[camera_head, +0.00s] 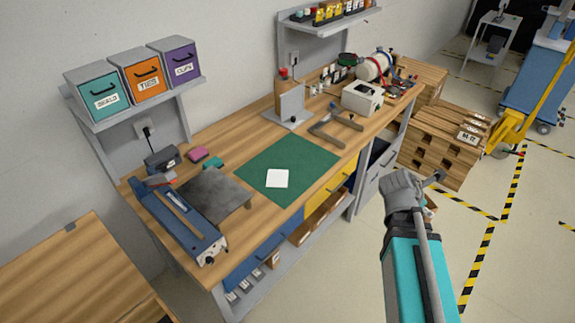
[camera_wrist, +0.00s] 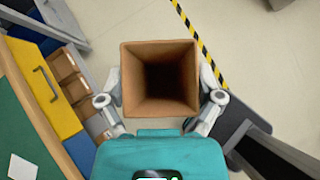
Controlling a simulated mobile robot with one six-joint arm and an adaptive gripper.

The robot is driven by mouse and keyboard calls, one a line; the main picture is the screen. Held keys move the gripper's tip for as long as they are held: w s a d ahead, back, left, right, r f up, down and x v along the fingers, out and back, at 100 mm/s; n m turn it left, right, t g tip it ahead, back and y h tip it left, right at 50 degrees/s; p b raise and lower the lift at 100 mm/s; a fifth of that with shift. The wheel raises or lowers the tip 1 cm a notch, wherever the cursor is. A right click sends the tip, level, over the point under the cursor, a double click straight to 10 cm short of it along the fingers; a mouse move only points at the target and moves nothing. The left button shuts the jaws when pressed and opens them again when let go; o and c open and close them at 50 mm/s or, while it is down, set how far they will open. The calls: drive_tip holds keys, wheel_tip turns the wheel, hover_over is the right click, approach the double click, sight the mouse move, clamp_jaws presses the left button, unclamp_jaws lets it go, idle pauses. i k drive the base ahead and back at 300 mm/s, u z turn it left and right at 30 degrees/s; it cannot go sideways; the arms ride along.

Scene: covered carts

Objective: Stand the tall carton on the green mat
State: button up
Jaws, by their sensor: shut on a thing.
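My gripper (camera_wrist: 160,95) is shut on the tall carton (camera_wrist: 160,51), with one finger on each side of it. The carton is brown, and the wrist view looks into its dark open end. It is held over the floor, off the bench's front edge. In the head view my gripper (camera_head: 408,195) is right of the bench and hides most of the carton. The green mat (camera_head: 312,160) lies flat on the bench top, left of my gripper. Part of the mat (camera_wrist: 18,128) also shows at the left of the wrist view. A white card (camera_head: 277,179) lies on the mat.
A dark metal plate (camera_head: 212,190) and a blue sealer-like device (camera_head: 180,222) stand left of the mat. Drawers (camera_head: 325,203) are under the bench. Pallets (camera_head: 440,145) stand at right.

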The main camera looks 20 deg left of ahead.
sight(309, 156)
drive_tip(key=z, duration=0.05)
drive_tip(key=i, duration=1)
drive_tip(key=u, duration=0.05)
